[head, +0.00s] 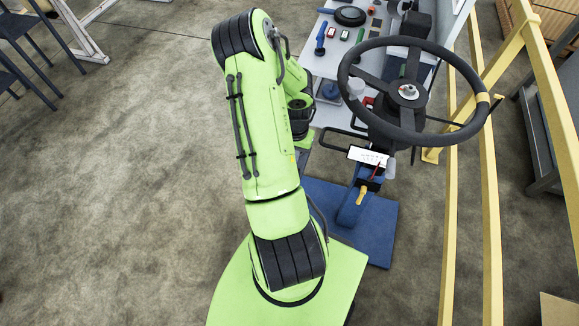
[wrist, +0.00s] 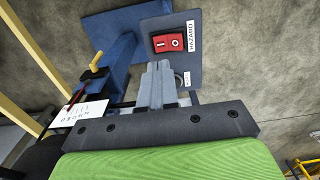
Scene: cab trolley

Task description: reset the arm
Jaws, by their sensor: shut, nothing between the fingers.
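My green arm rises from its base in the head view and bends at the top beside the trolley; I cannot make out its fingertips there. My gripper (wrist: 158,72) shows in the wrist view as grey fingers, closed together with nothing between them. Behind the fingers in that view is a grey panel (wrist: 203,73) with a red rocker switch (wrist: 169,43) marked I and O and a label reading HAZARD (wrist: 191,36). The fingers overlap the panel's lower left in the picture; I cannot tell whether they touch it.
A black steering wheel (head: 362,68) stands right of my arm, over the trolley. A grey tabletop (head: 318,63) carries several small controls. A yellow-handled lever (head: 361,195) sits above a blue base (head: 385,232). Yellow rails (head: 490,190) run along the right.

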